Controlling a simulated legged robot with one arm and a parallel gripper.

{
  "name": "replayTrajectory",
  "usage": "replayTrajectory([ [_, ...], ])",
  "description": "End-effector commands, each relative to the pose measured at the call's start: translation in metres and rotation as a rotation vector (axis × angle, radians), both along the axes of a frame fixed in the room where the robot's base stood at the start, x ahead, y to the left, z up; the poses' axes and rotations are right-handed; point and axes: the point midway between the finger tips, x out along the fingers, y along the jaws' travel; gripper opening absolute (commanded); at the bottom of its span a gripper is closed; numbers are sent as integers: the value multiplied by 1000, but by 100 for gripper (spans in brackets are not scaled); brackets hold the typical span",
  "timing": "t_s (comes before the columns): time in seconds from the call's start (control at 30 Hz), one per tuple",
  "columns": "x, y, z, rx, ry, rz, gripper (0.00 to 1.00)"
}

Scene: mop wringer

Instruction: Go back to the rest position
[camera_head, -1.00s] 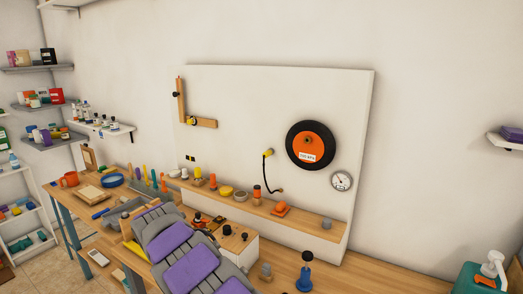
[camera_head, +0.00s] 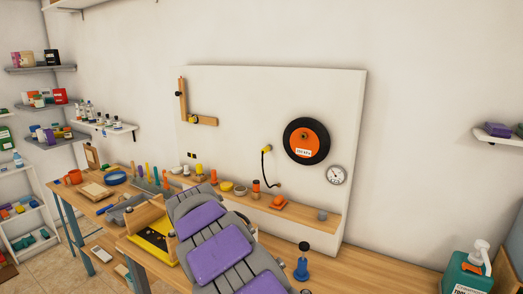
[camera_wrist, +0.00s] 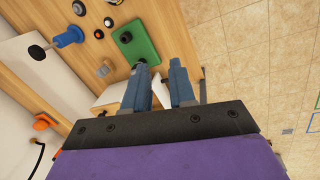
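My gripper (camera_wrist: 160,66) shows in the wrist view as two blue-grey fingers with a clear gap between them. It is open, and I see nothing held. Beyond the fingertips a green block with a black knob (camera_wrist: 135,42) lies on the wooden bench (camera_wrist: 178,45). A blue stand with a black top (camera_wrist: 68,37) is to its left in that view. In the head view my purple and grey arm reaches over the bench (camera_head: 350,270) at the bottom middle; the gripper itself is not visible there.
A white board (camera_head: 240,95) behind the bench carries an orange and black wheel (camera_head: 306,141) and a gauge (camera_head: 336,175). The blue stand (camera_head: 302,264) is right of my arm. A wooden tray (camera_head: 153,232) is left of it. A green pump bottle (camera_head: 466,274) stands far right.

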Motion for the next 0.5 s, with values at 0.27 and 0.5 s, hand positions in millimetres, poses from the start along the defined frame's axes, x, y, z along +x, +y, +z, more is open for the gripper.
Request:
replayTrajectory([
  [0.27, -45, -110, 43, -6, 4, -251, 25],
  [0.5, -113, -184, 63, 22, 32, -449, 25],
])
